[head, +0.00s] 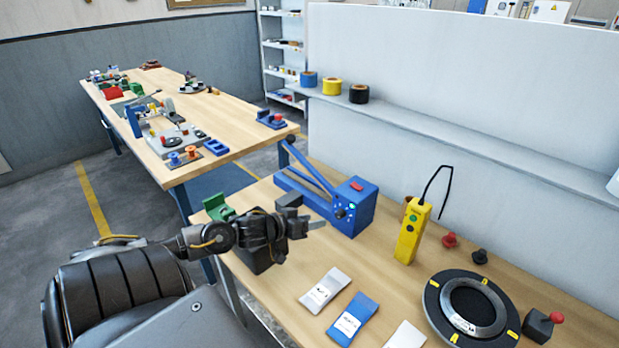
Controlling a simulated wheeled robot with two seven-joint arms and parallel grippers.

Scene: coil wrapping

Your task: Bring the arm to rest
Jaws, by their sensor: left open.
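My left arm comes in from the lower left, and its gripper (303,228) is over the near workbench (285,284). The gripper is open, with nothing visible between its fingers. It is in front of a blue machine with a lever (352,211), and from this view I cannot tell whether they touch. A dark block (258,258) shows just below the gripper, partly hidden by it. A black round turntable with yellow marks (434,306) carries a grey ring-shaped coil (489,325) at the right. My right gripper is not in view.
Flat packets, one white (325,288) and one blue (353,318), lie in front. A yellow pendant (408,237) stands on the bench. A green part (217,206) is left of the gripper. Tape rolls (332,87) sit on the wall shelf. A second workbench (225,108) is behind.

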